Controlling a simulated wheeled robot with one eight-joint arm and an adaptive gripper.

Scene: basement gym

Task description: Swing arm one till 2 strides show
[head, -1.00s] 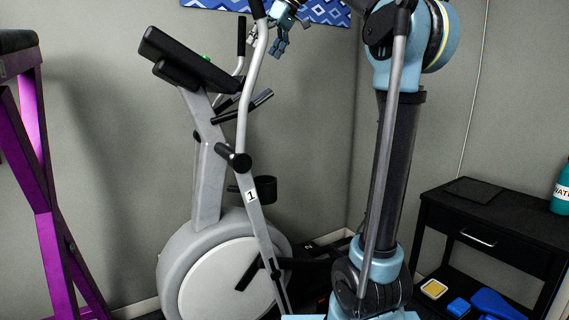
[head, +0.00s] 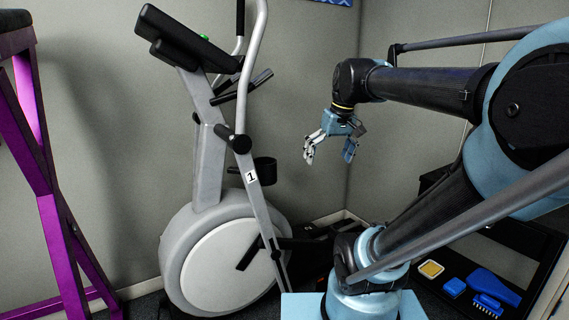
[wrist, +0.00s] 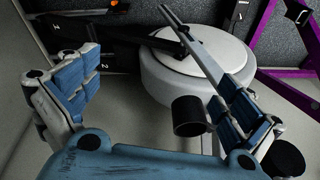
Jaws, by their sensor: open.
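The exercise machine has a white-grey wheel housing (head: 215,255) and a long grey swing lever marked 1 (head: 262,205), arm one, which leans with its top rising out of view. The black console (head: 185,40) is angled away, so no stride count is readable. My gripper (head: 332,148) is open and empty, fingers downward, to the right of the lever and apart from it. In the wrist view my gripper (wrist: 155,95) has its blue fingers spread wide. The wheel housing (wrist: 180,80) and a black cup holder (wrist: 188,115) show beyond them.
A purple frame (head: 55,215) stands at the left. A black side table (head: 540,240) at the right holds a yellow-edged item (head: 431,268) and blue items (head: 493,287) on its lower shelf. Walls close in behind. Open air lies between my gripper and the lever.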

